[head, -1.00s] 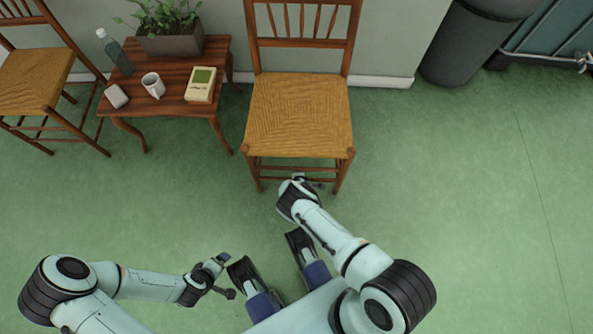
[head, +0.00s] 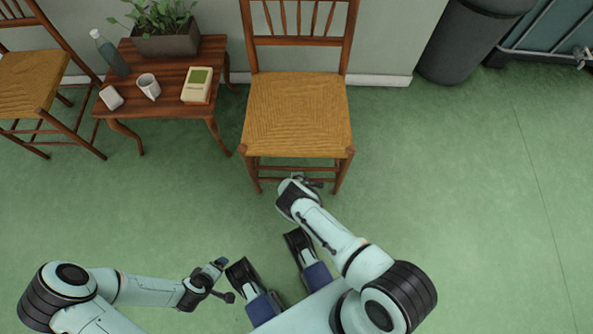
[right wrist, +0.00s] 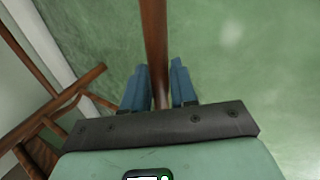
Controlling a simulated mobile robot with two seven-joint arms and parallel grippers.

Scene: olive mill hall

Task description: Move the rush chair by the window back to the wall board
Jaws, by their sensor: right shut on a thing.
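The rush chair (head: 298,115) stands upright with its back close to the wall (head: 393,35). It has a woven tan seat and a brown wooden frame. My right gripper (head: 307,182) is low at the chair's front, between the front legs. In the right wrist view its blue fingers (right wrist: 160,88) are shut on a brown wooden bar (right wrist: 154,40), which appears to be the front rung. My left gripper (head: 226,281) is open and empty over the floor at lower left. No wall board can be made out.
A small wooden table (head: 175,95) with a planter (head: 168,40), bottle (head: 109,52), mug (head: 149,86), white box and yellowish box (head: 197,85) stands left of the chair. Another rush chair (head: 30,85) is at far left. A dark bin (head: 468,40) is right. The right floor is clear.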

